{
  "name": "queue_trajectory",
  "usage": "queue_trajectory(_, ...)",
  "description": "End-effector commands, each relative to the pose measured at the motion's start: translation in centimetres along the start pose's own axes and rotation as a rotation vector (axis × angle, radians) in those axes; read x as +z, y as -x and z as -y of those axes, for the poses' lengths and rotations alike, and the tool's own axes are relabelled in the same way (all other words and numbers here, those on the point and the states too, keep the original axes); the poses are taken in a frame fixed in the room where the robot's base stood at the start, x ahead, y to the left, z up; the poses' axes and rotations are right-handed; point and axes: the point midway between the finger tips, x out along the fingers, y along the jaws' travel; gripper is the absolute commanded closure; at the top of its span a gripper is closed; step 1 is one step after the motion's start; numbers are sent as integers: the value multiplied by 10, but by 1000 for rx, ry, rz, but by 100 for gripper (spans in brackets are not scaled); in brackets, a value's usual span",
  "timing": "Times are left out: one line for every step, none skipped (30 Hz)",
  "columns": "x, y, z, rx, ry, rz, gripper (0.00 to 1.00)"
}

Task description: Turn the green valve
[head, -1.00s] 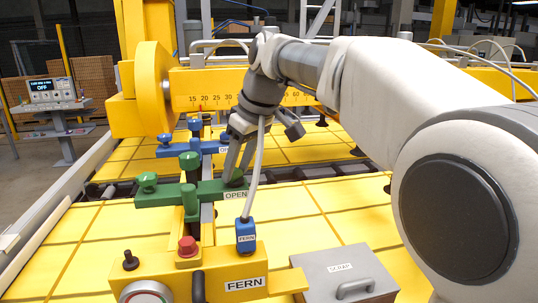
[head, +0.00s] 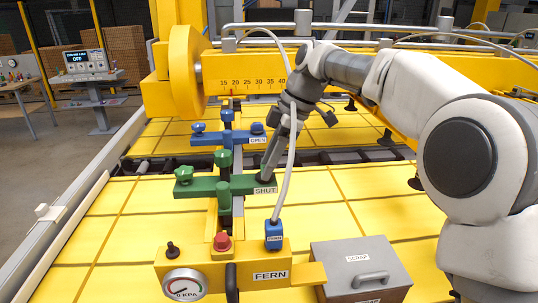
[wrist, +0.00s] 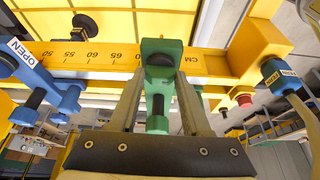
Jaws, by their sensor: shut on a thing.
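The green valve (head: 205,187) is a green bar-shaped handle with knobs, on the yellow beam in the head view. A label reading SHUT shows at its right end. My gripper (head: 266,177) reaches down to that right end and is shut on it. In the wrist view, the two fingers (wrist: 160,88) stand on either side of a green part of the valve (wrist: 161,128). The exact contact at the fingertips is hard to see.
A blue valve (head: 205,139) labelled OPEN lies just behind. In front are a blue FERN plug (head: 274,235) with a pale cable, a red button (head: 222,241), a gauge (head: 186,287) reading 0 KPA and a grey SCRAP box (head: 335,258).

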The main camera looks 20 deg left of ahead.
Motion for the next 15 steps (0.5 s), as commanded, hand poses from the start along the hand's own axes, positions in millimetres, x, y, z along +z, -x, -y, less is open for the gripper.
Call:
queue_trajectory(-1,2,-1,-3,14,-1,100)
queue_trajectory(-1,2,-1,-7,22,-1,100)
queue_trajectory(-1,2,-1,-10,30,-1,100)
queue_trajectory(-1,2,-1,-12,36,-1,100)
queue_trajectory(-1,2,-1,-14,42,-1,100)
queue_trajectory(-1,2,-1,-16,48,-1,100)
queue_trajectory(-1,2,-1,-17,51,-1,100)
queue_trajectory(-1,2,-1,-18,54,-1,100)
queue_trajectory(-1,1,-1,-19,57,-1,100)
queue_trajectory(-1,1,-1,-19,58,-1,100)
queue_trajectory(-1,1,-1,-20,59,-1,100)
queue_trajectory(-1,1,-1,-20,60,-1,100)
queue_trajectory(-1,1,-1,-20,60,-1,100)
queue_trajectory(-1,1,-1,-20,60,-1,100)
queue_trajectory(-1,1,-1,-20,60,-1,100)
